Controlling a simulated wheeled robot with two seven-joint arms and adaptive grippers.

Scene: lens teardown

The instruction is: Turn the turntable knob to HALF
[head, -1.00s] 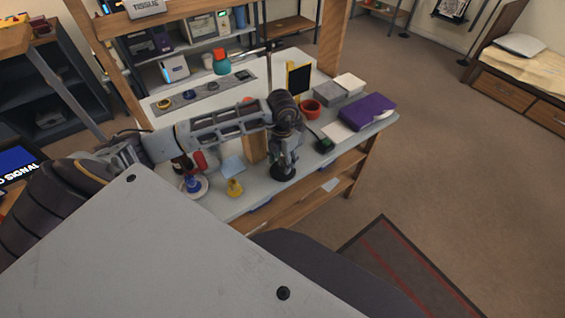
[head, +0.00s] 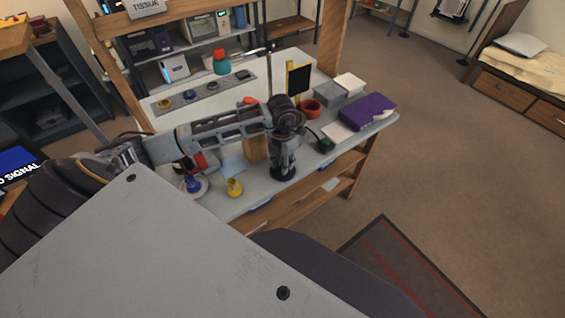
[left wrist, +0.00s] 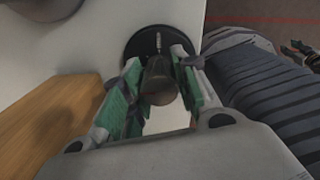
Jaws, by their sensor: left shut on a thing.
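The turntable knob (left wrist: 160,82) is a dark upright post on a round black base (left wrist: 150,42), with a pale mark line on the base. In the head view the black base (head: 283,174) sits at the front edge of the pale bench (head: 225,205). My left gripper (left wrist: 160,88) points down over it and is shut on the knob, one green-padded finger on each side. It also shows in the head view (head: 285,162). No HALF marking can be read. A small dark shape with greenish parts at the right edge of the left wrist view may be my right gripper (left wrist: 300,50); its jaws are unclear.
A blue piece on a white dish (head: 195,186) and a yellow piece (head: 234,187) stand left of the gripper. A dark green object (head: 325,145), a red bowl (head: 311,108) and a purple case (head: 367,111) are to its right. A wooden block (head: 256,148) is close behind.

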